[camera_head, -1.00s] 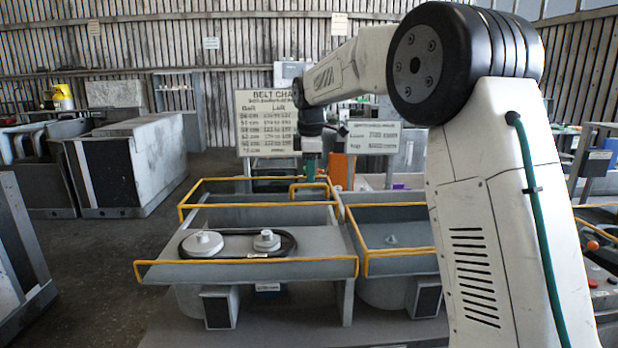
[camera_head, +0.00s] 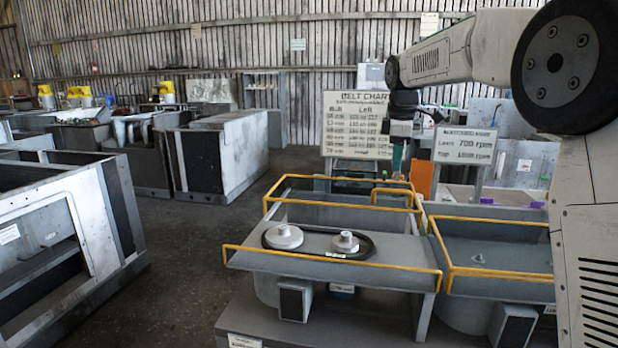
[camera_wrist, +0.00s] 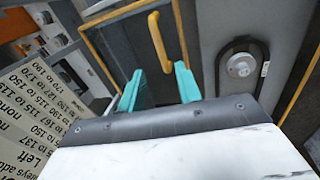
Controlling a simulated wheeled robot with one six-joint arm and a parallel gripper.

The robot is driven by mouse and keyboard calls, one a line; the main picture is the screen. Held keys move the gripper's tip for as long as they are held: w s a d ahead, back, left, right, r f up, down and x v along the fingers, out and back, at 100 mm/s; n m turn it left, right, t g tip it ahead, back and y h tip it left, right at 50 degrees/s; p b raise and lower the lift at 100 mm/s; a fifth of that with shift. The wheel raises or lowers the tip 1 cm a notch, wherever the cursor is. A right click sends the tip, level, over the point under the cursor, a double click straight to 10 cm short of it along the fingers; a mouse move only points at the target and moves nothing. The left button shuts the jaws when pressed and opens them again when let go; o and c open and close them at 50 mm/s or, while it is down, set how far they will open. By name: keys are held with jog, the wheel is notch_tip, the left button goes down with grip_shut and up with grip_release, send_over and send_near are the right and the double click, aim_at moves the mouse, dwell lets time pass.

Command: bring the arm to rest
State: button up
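My arm reaches from the right edge of the head view across to above the back of the blower housing. My gripper (camera_head: 397,158) points down there, near the yellow rail at the housing's back edge. In the wrist view its two teal fingers (camera_wrist: 158,88) stand apart with nothing held between them. A yellow rail (camera_wrist: 158,42) shows beyond the fingers. The housing's left bay (camera_head: 390,252) holds two grey pulleys (camera_head: 284,236) (camera_head: 345,242) with a black belt (camera_head: 313,255) around them.
The right bay (camera_head: 500,262) has a small stub. A belt chart board (camera_head: 355,125) and a speed sign (camera_head: 464,145) stand behind the housing. A grey open-framed cabinet (camera_head: 75,225) stands at the left. Bare floor (camera_head: 185,260) lies between it and the housing.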

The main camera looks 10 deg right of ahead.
jog(key=s+a+f+m, duration=0.1)
jog(key=s+f+m, duration=0.2)
jog(key=s, duration=1.2)
jog(key=s+a+f+m, duration=0.1)
jog(key=s+f+m, duration=0.3)
jog(key=s, duration=1.2)
jog(key=s+a+f+m, duration=0.1)
jog(key=s+f+m, duration=0.3)
jog(key=s, duration=1.1)
jog(key=m, duration=0.2)
jog(key=shift+s+a+f+m+g+y, duration=0.2)
jog(key=shift+a+m+g+y, duration=0.1)
jog(key=shift+g, duration=0.1)
